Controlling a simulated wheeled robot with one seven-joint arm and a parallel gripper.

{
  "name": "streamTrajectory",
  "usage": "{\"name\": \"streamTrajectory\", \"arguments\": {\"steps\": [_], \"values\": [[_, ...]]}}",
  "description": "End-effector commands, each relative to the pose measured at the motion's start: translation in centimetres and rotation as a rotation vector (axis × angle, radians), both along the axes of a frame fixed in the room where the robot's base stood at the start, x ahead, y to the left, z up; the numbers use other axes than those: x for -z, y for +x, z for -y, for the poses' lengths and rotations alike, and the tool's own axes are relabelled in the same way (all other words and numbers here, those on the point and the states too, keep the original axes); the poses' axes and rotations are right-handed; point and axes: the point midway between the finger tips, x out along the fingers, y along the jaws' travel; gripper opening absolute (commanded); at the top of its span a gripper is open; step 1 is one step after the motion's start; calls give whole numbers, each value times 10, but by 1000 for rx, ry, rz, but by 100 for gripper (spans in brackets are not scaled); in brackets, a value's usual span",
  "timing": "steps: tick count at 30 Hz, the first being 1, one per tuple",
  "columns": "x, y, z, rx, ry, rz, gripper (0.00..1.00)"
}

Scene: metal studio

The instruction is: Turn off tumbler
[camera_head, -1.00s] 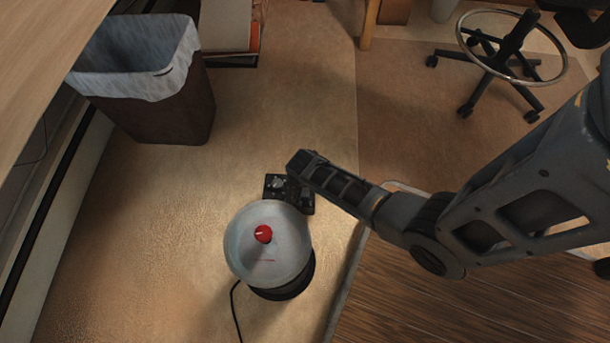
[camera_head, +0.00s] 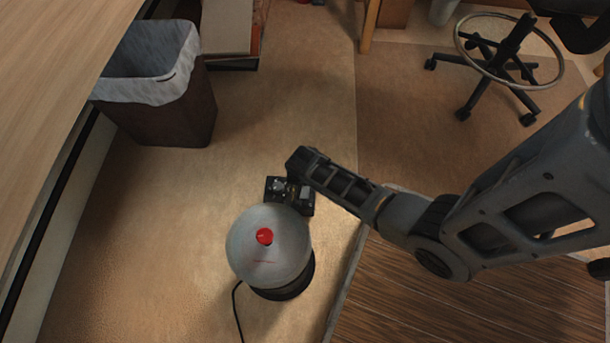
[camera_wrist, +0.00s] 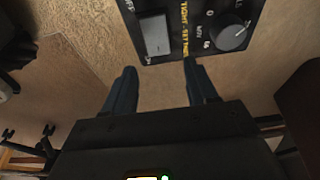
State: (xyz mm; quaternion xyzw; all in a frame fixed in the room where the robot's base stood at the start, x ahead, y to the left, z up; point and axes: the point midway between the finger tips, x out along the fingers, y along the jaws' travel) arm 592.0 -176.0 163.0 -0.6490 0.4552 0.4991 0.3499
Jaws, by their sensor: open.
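The tumbler is a pale grey drum (camera_head: 262,262) with a red knob on top, standing on a black base on the tan floor. A black control panel (camera_head: 276,184) shows at its far side, partly covered by my arm. In the wrist view, the panel carries a grey rocker switch (camera_wrist: 155,36), a round dial (camera_wrist: 230,34) and yellow lettering. My gripper (camera_wrist: 160,75) is open and empty. Its two fingers point at the panel's near edge, just below the switch. Whether they touch it cannot be told. In the head view, my gripper is mostly hidden behind my wrist.
A brown bin (camera_head: 172,118) with a pale liner stands at the upper left beside a wooden desk (camera_head: 60,80). A wheeled stool (camera_head: 497,70) is at the upper right. A black cord (camera_head: 236,308) runs from the tumbler. The floor left of the tumbler is clear.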

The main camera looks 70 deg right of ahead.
Motion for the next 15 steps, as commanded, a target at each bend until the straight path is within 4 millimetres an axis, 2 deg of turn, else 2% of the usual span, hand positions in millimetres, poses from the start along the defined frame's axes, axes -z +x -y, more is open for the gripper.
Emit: {"name": "streamTrajectory", "arguments": {"steps": [1, 3, 15], "values": [[-18, -1, 1, 1, -1, 1, 57], [-23, -15, 12, 5, -1, -2, 57], [-65, -68, 62, 2, -1, 0, 57]]}}
